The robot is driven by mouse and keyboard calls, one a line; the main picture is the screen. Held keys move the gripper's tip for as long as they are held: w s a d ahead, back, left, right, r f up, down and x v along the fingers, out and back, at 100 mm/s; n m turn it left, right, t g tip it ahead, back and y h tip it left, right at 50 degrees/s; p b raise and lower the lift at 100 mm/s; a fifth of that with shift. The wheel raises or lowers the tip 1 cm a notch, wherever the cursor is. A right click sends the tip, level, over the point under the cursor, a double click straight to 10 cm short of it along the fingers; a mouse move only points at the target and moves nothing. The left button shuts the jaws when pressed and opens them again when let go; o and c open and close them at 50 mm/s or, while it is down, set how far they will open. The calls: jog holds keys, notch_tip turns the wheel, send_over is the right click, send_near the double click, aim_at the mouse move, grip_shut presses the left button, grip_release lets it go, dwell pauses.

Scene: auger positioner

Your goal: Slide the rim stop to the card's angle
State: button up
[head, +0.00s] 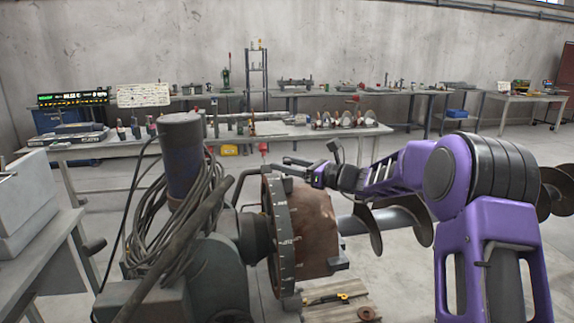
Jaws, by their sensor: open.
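A dark upright disc (283,245) with white graduation marks and figures along its rim stands in the centre of the head view. A small upright piece with a red tip (263,148) shows at the top of the disc; I cannot tell for sure whether it is the rim stop. My gripper (286,166) is open, its black fingers pointing left just above the top of the disc rim. I cannot tell whether it touches anything. A white card-like board (143,95) stands on the back bench at left, its writing too small to read.
A motor (181,155) with coiled cables stands left of the disc. A brown rusty block (314,222) adjoins the disc's right side. Auger screws (372,225) lie behind my purple arm. A wooden pallet (335,300) with a yellow-handled tool is below. A workbench (200,137) runs behind.

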grip_shut()
dwell(1.3)
